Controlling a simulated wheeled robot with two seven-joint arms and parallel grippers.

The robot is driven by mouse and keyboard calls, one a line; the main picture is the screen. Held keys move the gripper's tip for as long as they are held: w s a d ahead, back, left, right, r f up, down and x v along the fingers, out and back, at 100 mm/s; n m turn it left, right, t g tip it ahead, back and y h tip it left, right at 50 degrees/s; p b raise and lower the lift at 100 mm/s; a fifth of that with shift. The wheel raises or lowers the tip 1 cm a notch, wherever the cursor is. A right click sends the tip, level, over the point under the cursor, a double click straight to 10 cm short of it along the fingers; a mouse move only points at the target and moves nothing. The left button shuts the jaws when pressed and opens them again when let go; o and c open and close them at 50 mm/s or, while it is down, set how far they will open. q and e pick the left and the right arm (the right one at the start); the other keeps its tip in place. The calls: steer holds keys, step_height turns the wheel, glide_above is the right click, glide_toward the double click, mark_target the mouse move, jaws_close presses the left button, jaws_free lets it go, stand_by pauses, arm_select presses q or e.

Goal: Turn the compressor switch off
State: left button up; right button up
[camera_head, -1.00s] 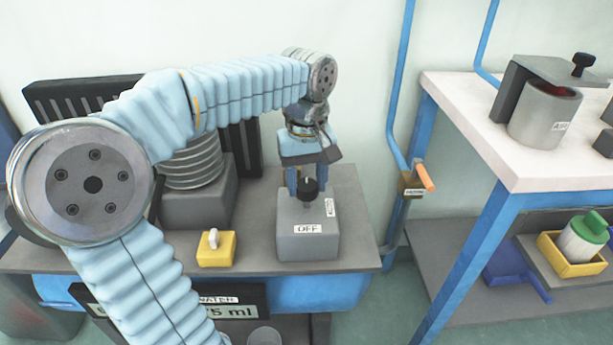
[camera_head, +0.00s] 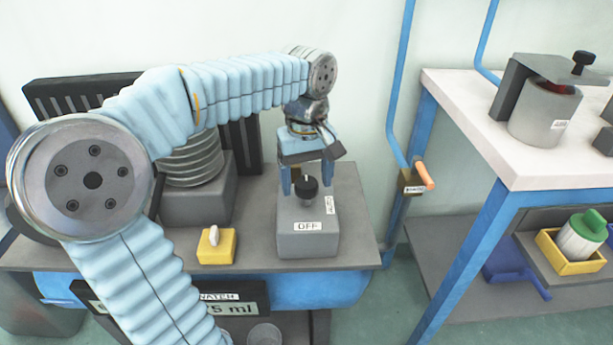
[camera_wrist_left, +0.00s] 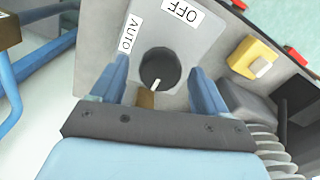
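The compressor switch is a round black knob (camera_head: 307,187) on top of a grey box (camera_head: 290,240). In the left wrist view the knob (camera_wrist_left: 160,69) sits between the fingers with gaps on both sides. Its white mark points toward the gripper body, away from the OFF label (camera_wrist_left: 181,11). My right gripper is out of view.
A yellow block with a white toggle (camera_head: 216,250) stands left of the box on the grey bench top (camera_head: 130,256). A coiled grey cylinder (camera_head: 192,165) is behind it. A blue pipe with an orange-handled valve (camera_head: 425,176) and a white-topped table (camera_head: 455,105) are to the right.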

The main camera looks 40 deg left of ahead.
mark_target(307, 182)
arm_select(q)
step_height(307, 182, up, 14)
steer(key=p, duration=0.2)
steer(key=shift+p, duration=0.3)
steer(key=shift+f, duration=0.1)
stand_by(0.4)
